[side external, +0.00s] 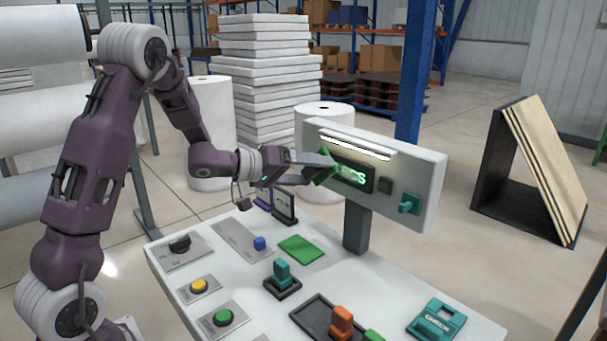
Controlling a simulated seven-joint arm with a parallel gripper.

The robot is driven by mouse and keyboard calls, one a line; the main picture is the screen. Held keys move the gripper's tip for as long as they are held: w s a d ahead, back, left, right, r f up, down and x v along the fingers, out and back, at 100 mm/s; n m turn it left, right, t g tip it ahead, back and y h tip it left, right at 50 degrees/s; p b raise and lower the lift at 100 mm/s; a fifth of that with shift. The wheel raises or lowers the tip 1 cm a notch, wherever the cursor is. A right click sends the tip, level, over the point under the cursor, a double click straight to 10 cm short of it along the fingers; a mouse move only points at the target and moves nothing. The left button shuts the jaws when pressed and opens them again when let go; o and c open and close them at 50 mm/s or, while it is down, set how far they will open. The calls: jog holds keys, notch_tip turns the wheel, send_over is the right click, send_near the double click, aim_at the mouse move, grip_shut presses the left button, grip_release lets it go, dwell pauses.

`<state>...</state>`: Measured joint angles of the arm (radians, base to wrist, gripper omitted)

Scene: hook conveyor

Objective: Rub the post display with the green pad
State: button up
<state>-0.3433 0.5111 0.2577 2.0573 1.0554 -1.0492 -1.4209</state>
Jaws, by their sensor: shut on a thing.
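The post display (366,184) is a dark screen with glowing green characters, set in a white panel on a grey post. My gripper (320,164) is shut on the green pad (323,177) and holds it at the left end of the display. Part of the pad is hidden by the fingers. Whether the pad touches the screen cannot be told from this angle.
A flat green rectangle (302,249) lies on the white console (375,281) below. A teal switch (410,203) sits on the panel's right. The console carries a teal handle (282,273), an orange block (341,321), a yellow button (199,286) and a green button (223,316).

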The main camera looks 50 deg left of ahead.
aim_at(330, 175)
jog(key=shift+w, duration=1)
dwell(0.4)
jog(key=shift+d, duration=0.1)
jog(key=shift+s+d, duration=0.15)
jog(key=shift+d, duration=5.25)
jog(key=shift+w+a, duration=0.2)
jog(key=shift+a, duration=0.05)
jog(key=shift+s+a, duration=0.15)
jog(key=shift+a, duration=5.2)
